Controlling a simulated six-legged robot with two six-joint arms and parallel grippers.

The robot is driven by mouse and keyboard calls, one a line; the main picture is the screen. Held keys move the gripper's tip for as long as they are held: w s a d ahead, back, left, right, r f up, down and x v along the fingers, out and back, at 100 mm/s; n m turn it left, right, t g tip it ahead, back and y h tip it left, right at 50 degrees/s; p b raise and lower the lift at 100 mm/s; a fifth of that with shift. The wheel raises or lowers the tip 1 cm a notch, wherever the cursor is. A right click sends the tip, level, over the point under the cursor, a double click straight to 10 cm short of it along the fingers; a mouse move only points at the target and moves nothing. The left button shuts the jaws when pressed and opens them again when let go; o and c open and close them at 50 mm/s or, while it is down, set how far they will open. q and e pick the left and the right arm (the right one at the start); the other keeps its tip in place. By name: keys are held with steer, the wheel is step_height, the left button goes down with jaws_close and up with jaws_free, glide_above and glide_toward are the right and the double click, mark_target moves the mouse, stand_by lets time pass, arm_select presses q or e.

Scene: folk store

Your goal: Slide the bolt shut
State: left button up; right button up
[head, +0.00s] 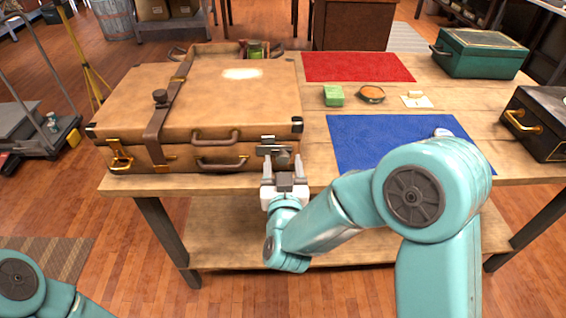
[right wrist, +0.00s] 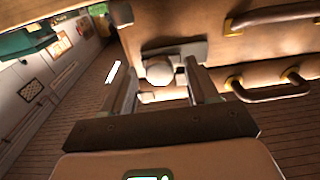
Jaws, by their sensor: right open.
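The brown suitcase (head: 205,105) lies closed-looking on the wooden table, with a strap across its lid. A grey metal bolt (head: 270,150) is on its front face near the right corner. In the right wrist view the bolt's plate (right wrist: 188,50) and round pale knob (right wrist: 159,72) show. My right gripper (head: 283,164) is open in front of the bolt, and its fingers (right wrist: 162,78) stand either side of the knob in the wrist view. I cannot tell whether they touch it. The bolt's far end is partly hidden. My left gripper is out of view.
A brass latch (head: 120,157) and handle (head: 218,165) are left of the bolt. A blue mat (head: 365,135), red mat (head: 350,66), green block (head: 333,95) and round tin (head: 371,93) lie right of the suitcase. A black case (head: 545,118) and green box (head: 478,55) stand further right.

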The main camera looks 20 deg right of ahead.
jaws_close()
steer(key=a, duration=0.1)
steer(key=w+a+b, duration=0.1)
steer(key=a, duration=0.1)
steer(key=shift+a, duration=0.3)
steer(key=shift+r, duration=0.1)
steer(key=shift+d, duration=0.1)
steer(key=shift+c, duration=0.3)
jaws_free()
steer(key=shift+o, duration=0.3)
steer(key=shift+w, duration=0.1)
